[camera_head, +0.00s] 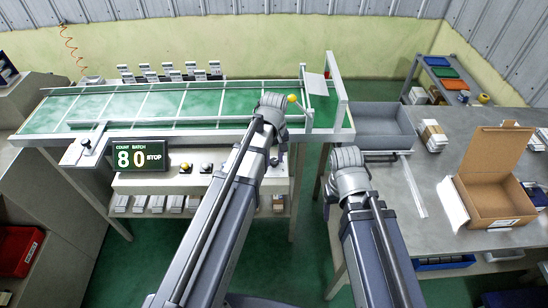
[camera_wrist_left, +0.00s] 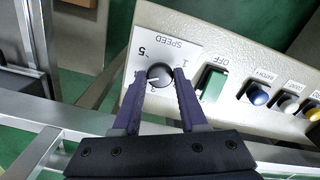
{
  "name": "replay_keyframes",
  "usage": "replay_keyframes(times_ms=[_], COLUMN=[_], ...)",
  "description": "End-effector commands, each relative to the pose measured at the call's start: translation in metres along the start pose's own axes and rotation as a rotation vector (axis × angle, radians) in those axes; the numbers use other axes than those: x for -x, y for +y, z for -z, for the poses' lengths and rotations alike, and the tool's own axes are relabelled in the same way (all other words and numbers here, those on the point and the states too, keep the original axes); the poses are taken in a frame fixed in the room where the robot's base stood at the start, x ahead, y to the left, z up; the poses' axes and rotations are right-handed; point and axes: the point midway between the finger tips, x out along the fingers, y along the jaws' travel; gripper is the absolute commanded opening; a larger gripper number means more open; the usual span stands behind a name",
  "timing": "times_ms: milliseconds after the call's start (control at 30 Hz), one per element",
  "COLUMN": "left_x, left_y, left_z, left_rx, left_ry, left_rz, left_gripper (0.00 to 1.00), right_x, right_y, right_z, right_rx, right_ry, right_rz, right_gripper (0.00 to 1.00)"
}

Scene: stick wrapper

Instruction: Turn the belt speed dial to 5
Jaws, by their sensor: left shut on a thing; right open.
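The black speed dial (camera_wrist_left: 160,75) sits on the white SPEED plate of a beige control panel (camera_wrist_left: 225,45) in the left wrist view, upside down there. A 5 shows at its upper left and a 1 at its upper right. A pale mark shows on the knob's lower left; which number it meets is unclear. My left gripper (camera_wrist_left: 161,79) is shut on the dial, one purple finger on each side. In the head view my left forearm and wrist hide the dial. My right gripper (camera_head: 352,165) is near the grey tray, apart from the dial; its fingers are hard to make out.
Beside the dial are a green OFF switch (camera_wrist_left: 212,82) and a blue button (camera_wrist_left: 257,94). The green belt (camera_head: 140,108) runs behind my arms. A display (camera_head: 139,155) reads 8, 0 and STOP. An open cardboard box (camera_head: 490,205) stands on the right bench.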

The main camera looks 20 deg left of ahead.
Motion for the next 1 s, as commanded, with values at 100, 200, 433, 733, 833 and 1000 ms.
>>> replay_keyframes(times_ms=[100, 200, 433, 733, 833, 1000], left_x=[0.0000, -0.0001, -0.0001, -0.0001, -0.0001, -0.0001], left_y=[0.0000, -0.0001, 0.0000, 0.0000, 0.0000, -0.0001], left_z=[-0.0001, -0.0001, -0.0001, -0.0001, -0.0001, -0.0001], left_rx=[0.000, -0.004, -0.073, -0.315, -0.410, -0.570], left_ry=[0.000, 0.000, 0.000, 0.000, 0.000, 0.000], left_rz=[0.000, 0.000, 0.000, 0.000, 0.000, 0.000], left_gripper=[0.00, 0.00, 0.00, 0.00, 0.00, 0.00], right_x=[0.0000, -0.0001, -0.0001, -0.0001, -0.0001, -0.0001], right_y=[0.0000, 0.0000, 0.0000, 0.0000, 0.0000, 0.0000], right_z=[0.0000, 0.0000, 0.0000, 0.0000, 0.0000, 0.0000], right_rx=[0.000, 0.000, 0.000, 0.000, 0.000, 0.000], right_ry=[0.000, 0.000, 0.000, 0.000, 0.000, 0.000], right_rz=[0.000, 0.000, 0.000, 0.000, 0.000, 0.000], right_gripper=[0.69, 0.69, 0.69, 0.69, 0.69, 0.69])
